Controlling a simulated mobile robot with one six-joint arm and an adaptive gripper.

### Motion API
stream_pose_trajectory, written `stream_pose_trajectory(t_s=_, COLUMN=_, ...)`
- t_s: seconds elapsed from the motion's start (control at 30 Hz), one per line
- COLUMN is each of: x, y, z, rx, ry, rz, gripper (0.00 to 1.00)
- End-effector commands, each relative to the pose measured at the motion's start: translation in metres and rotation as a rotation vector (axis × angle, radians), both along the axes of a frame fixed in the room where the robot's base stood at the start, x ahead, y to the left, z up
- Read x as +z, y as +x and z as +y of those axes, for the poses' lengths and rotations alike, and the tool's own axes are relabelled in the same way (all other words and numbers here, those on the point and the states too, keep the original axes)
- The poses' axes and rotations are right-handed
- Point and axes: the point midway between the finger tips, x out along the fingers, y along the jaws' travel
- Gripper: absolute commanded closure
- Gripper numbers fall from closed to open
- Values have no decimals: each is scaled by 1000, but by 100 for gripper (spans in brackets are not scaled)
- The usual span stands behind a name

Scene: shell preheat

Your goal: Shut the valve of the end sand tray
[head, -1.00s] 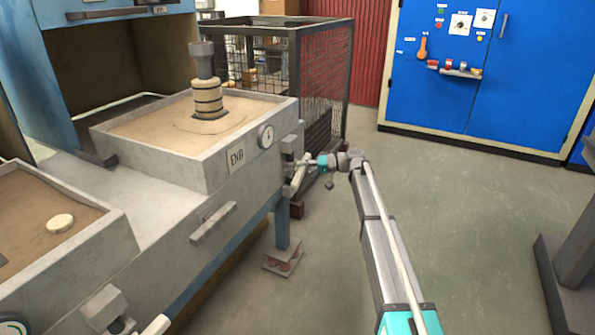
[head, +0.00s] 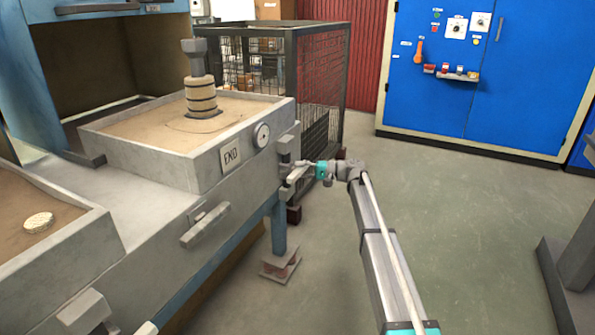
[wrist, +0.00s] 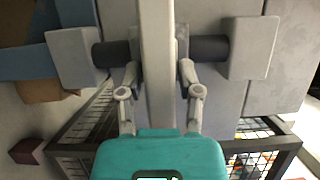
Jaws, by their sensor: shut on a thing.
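The end sand tray (head: 160,162) is a grey box of sand with an END plate (head: 230,156) and a round gauge on its side. Its valve is on the right end, with a grey block (head: 286,143) and a pale lever (head: 297,174). My gripper (head: 308,171) is at the lever. In the wrist view the fingers (wrist: 158,80) are shut on the pale lever (wrist: 157,40), one on each side. There the lever lies crosswise over the dark pipe (wrist: 208,49), between two grey blocks. The lever's lower end is hidden behind my gripper.
A wire mesh cage (head: 320,85) stands close behind the valve. A second sand tray (head: 75,240) with a pale disc is at the left. A blue cabinet (head: 480,75) is at the back. The floor to the right is open, with a grey stand at the edge.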

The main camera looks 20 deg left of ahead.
Motion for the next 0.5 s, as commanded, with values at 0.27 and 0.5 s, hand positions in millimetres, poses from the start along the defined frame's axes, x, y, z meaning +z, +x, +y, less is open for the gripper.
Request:
stream_pose_trajectory(t_s=0.27, x=0, y=2, z=-2, rx=-5, ry=-3, rz=1, gripper=52)
stream_pose_trajectory(t_s=0.5, x=0, y=-2, z=3, rx=3, ry=-1, rz=1, gripper=31)
